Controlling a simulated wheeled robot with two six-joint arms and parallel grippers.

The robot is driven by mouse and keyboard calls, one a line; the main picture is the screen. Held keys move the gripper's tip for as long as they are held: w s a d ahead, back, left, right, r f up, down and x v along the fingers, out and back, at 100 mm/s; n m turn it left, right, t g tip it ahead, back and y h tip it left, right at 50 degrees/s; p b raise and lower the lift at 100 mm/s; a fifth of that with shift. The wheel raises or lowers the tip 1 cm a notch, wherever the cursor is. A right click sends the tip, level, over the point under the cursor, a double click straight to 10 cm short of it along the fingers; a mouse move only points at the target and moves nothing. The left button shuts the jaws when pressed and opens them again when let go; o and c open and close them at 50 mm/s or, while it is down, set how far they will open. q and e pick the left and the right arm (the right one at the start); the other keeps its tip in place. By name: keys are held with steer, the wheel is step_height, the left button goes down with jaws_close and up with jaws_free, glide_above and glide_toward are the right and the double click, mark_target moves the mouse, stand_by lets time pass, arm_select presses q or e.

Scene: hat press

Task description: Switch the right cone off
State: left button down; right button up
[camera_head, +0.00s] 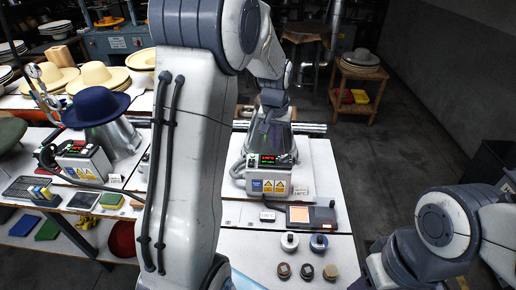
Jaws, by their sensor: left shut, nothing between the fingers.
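The right cone (305,137) is a grey metal cone on the right white table, partly hidden behind my left arm and gripper. Its control box (280,178) stands in front of it, with a lit red display (267,160) and yellow warning labels. The switch on this box cannot be made out. My left gripper (268,143) is shut and empty, pointing down just above the box's display; whether it touches the box cannot be told. My right arm is at the lower right, and its gripper does not show clearly.
A second cone with a dark blue hat (95,106) and its own control box (84,160) stand on the left table. A device with an orange plate (299,215) and several small round pieces lie at the right table's front.

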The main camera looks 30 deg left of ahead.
arm_select(q)
steer(key=n, duration=0.2)
glide_above(252, 163)
steer(key=s+d, duration=0.1)
steer(key=s, duration=0.1)
steer(key=f, duration=0.1)
steer(key=shift+y, duration=0.4)
steer(key=p+x, duration=0.2)
steer(key=x, duration=0.2)
steer(key=p+x, duration=0.2)
steer(key=x, duration=0.2)
steer(key=s+p+x, duration=0.1)
steer(key=p+x, duration=0.1)
steer(key=x, duration=0.2)
steer(key=shift+d+f, duration=0.2)
steer(key=shift+f, duration=0.95)
